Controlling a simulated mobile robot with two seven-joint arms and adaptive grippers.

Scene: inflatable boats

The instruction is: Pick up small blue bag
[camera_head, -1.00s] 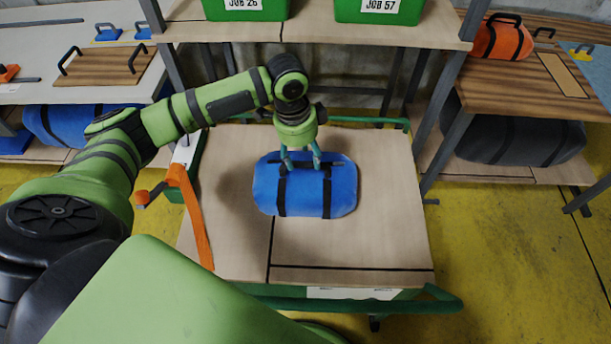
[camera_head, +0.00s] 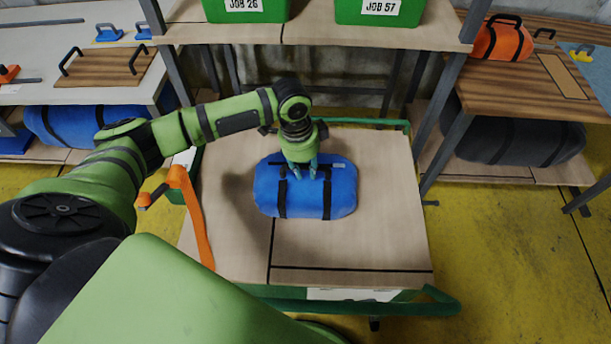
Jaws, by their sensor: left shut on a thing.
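The small blue bag (camera_head: 305,198) lies on the wooden top of a green-framed cart (camera_head: 390,235) in front of me. It has two black straps across it and a dark strip along its top. My left gripper (camera_head: 305,174) points down at the top middle of the bag. Its fingers are close together and shut on the bag at its top strip. The fingertips partly hide the strip. The bag seems to rest on the cart top. My right gripper is not in view.
An orange strap (camera_head: 195,220) hangs over the cart's left side. Green bins (camera_head: 245,10) stand on the shelf behind. A larger blue bag (camera_head: 70,124) lies under the left table, and a black bag (camera_head: 515,140) under the right one. Yellow floor (camera_head: 510,250) is open at right.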

